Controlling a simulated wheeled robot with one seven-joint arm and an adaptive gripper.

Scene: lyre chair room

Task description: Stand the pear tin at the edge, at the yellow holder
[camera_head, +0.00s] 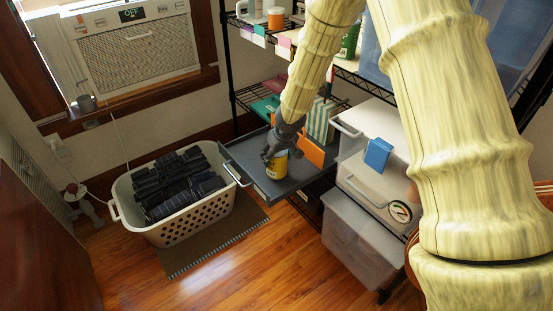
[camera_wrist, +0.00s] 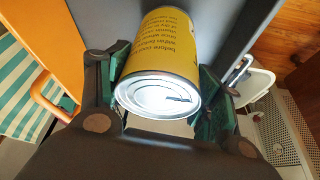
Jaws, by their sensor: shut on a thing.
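The tin (camera_head: 276,166) is yellow with dark print; whether it is the pear tin cannot be read. In the wrist view the tin (camera_wrist: 163,48) stands between my fingers, its bare metal end towards the camera. My gripper (camera_head: 274,153) is shut on it from above. The tin is over the grey tray-like shelf (camera_head: 290,187), near its left part; whether its base touches cannot be told. An orange upright piece (camera_head: 311,152) stands just right of my gripper and also shows in the wrist view (camera_wrist: 42,32). It looks orange; I see no clearly yellow holder.
A striped box (camera_head: 320,121) stands behind the orange piece. A white laundry basket (camera_head: 182,228) with dark cloth is on the floor to the left. White drawers with a blue tag (camera_head: 378,153) stand right. Wire shelves rise behind. The grey shelf's front is clear.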

